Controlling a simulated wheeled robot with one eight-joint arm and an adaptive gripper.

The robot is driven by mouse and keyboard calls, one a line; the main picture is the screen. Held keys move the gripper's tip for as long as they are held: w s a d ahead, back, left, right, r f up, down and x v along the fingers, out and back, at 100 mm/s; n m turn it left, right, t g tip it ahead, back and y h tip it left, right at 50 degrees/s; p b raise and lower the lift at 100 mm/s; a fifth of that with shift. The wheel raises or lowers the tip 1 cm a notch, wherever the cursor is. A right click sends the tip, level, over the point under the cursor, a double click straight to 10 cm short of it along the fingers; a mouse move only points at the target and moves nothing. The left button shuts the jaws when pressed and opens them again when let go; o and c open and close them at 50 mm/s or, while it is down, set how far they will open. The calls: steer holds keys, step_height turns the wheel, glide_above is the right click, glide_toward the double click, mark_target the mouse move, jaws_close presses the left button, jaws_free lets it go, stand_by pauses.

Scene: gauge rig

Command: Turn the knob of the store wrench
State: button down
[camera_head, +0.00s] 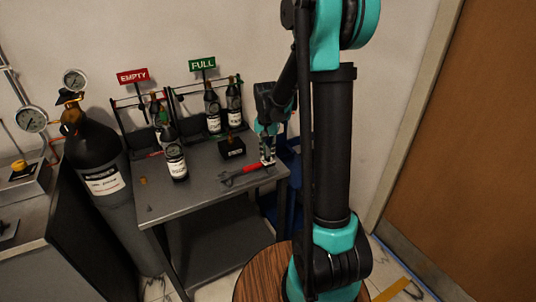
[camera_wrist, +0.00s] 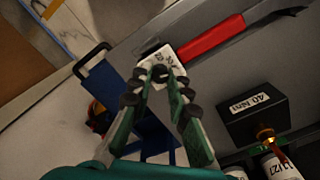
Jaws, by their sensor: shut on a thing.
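The wrench lies on the grey table top, with its red handle (camera_head: 251,168) toward the right edge and its grey jaw end to the left. In the wrist view the red handle (camera_wrist: 210,40) runs up to the right from a white part with dark markings (camera_wrist: 170,58). My gripper (camera_head: 267,159) is low at the handle's right end. In the wrist view my gripper's fingertips (camera_wrist: 161,74) close around a small dark knob at that white part. The fingertips hide most of the knob.
A black block (camera_head: 232,148) labelled 40 Nm stands behind the wrench, and it shows in the wrist view (camera_wrist: 254,118). Several dark bottles stand at the table's back, by red EMPTY (camera_head: 132,76) and green FULL (camera_head: 202,64) signs. A blue frame (camera_wrist: 135,105) stands beside the table.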

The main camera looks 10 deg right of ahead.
mark_target(267, 157)
stand_by(0.5)
steer(key=c, duration=1.4)
jaws_free()
steer(key=shift+c, duration=0.2)
step_height(267, 157, up, 12)
steer(key=shift+a, duration=0.15)
steer(key=s+d+f+n+t, duration=0.2)
steer(key=s+f, duration=0.4)
steer(key=s, duration=0.5)
steer(key=s+d+f+n+t, duration=0.2)
steer(key=s+f, duration=0.4)
steer(key=s, duration=0.5)
steer(key=shift+f+n, duration=0.4)
steer(key=shift+n, duration=0.4)
